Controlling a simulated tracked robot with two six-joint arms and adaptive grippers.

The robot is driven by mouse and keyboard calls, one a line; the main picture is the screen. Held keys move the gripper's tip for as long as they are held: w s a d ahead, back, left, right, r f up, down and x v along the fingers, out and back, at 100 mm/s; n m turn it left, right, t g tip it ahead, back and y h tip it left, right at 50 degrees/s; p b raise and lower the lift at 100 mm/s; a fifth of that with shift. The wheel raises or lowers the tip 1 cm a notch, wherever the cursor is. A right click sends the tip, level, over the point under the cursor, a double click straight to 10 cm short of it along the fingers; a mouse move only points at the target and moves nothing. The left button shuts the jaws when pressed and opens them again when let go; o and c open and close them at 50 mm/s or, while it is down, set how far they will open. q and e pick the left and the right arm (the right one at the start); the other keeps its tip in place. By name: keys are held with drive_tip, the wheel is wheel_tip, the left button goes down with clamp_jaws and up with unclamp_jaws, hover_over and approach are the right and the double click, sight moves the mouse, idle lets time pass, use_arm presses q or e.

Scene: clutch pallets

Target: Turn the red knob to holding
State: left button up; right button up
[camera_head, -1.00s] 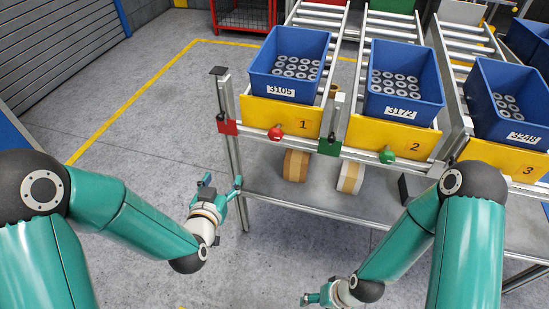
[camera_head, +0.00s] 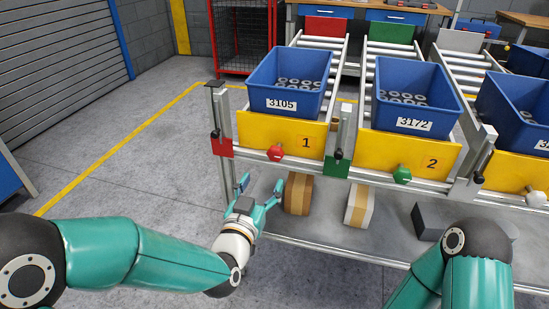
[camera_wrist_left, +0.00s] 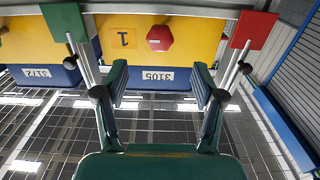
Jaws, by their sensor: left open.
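No marking for holding is readable. My right arm shows at the lower right, but its gripper is out of view.
A blue bin labelled 3105 (camera_head: 290,82) holds grey rings above the panel. A green knob (camera_head: 402,174) is to the right. A red bracket (camera_head: 222,147) and a green bracket (camera_head: 337,166) flank the knob. Boxes (camera_head: 298,193) stand on the lower shelf. The floor at left is clear.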

sight(274, 158)
use_arm(q)
drive_tip(key=x, duration=1)
drive_tip(key=shift+w+d, duration=0.15)
drive_tip(key=shift+w, duration=0.2)
clamp_jaws()
